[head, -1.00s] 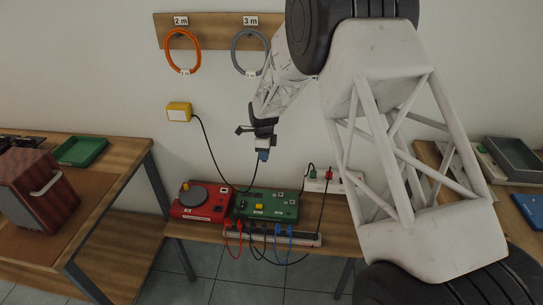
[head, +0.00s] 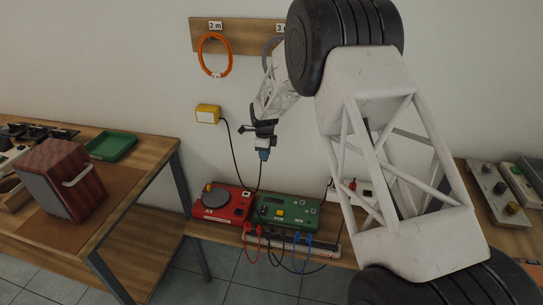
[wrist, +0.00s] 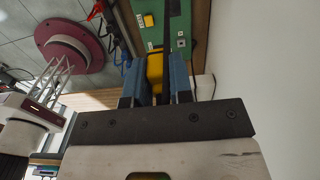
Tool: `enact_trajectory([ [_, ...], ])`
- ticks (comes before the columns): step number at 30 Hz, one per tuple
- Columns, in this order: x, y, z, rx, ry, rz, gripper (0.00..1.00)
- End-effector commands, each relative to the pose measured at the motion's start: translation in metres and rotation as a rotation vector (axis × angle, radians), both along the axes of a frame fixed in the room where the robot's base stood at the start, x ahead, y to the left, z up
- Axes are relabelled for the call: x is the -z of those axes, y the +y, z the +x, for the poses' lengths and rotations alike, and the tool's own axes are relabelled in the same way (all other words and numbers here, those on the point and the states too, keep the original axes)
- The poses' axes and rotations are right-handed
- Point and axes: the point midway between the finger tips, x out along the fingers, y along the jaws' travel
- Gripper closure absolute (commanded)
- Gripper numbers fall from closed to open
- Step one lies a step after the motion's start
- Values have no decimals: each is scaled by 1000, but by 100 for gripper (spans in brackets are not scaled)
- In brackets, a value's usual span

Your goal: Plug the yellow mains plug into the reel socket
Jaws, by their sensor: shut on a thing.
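My gripper (head: 263,153) hangs in front of the wall, above the bench with the red and green boxes. In the wrist view its blue fingers (wrist: 162,76) are shut on the yellow plug (wrist: 155,66), a dark cord running beside it. The plug is mostly hidden between the fingers; in the head view I cannot make it out.
A red box (head: 222,204) and a green box (head: 287,212) stand side by side on the low bench, with red and blue leads in front. A yellow box (head: 207,114) on the wall has a dark cord hanging down. A striped red case (head: 62,180) stands on the left table.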

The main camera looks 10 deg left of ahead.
Motion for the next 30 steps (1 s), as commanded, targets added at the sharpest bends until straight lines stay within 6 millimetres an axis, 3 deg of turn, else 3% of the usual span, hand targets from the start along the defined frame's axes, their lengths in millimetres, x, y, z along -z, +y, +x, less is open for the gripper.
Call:
enact_trajectory([
  [30,0,106,24,-2,-1,0,100],
])
